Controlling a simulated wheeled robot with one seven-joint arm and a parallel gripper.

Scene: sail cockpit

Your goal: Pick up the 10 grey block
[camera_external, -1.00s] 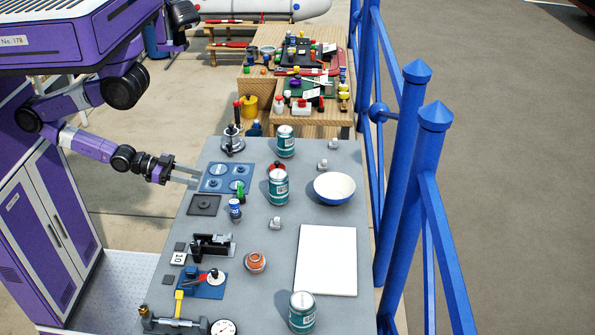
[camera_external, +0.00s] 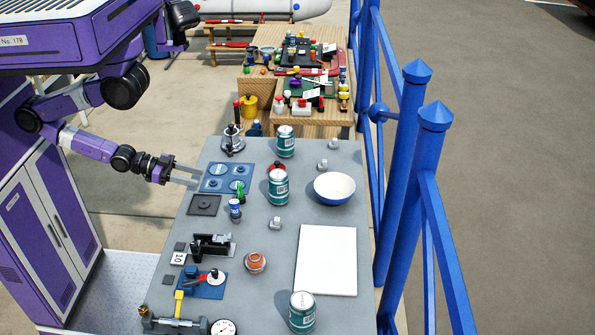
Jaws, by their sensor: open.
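A small block marked "10" (camera_external: 179,259) lies near the left edge of the grey table (camera_external: 262,305). Its face with the number looks pale; its sides are too small to make out. My gripper (camera_external: 197,177) is open and empty at the table's far left edge, by the blue plate with round discs (camera_external: 228,170). It is well beyond the "10" block and apart from it.
Dark squares (camera_external: 180,246) (camera_external: 168,280) lie beside the block. A black clamp fixture (camera_external: 212,245) stands to its right and a blue base with a red lever (camera_external: 205,286) nearer the camera. Cans (camera_external: 278,187), a bowl (camera_external: 334,188) and a white board (camera_external: 327,260) stand further right.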

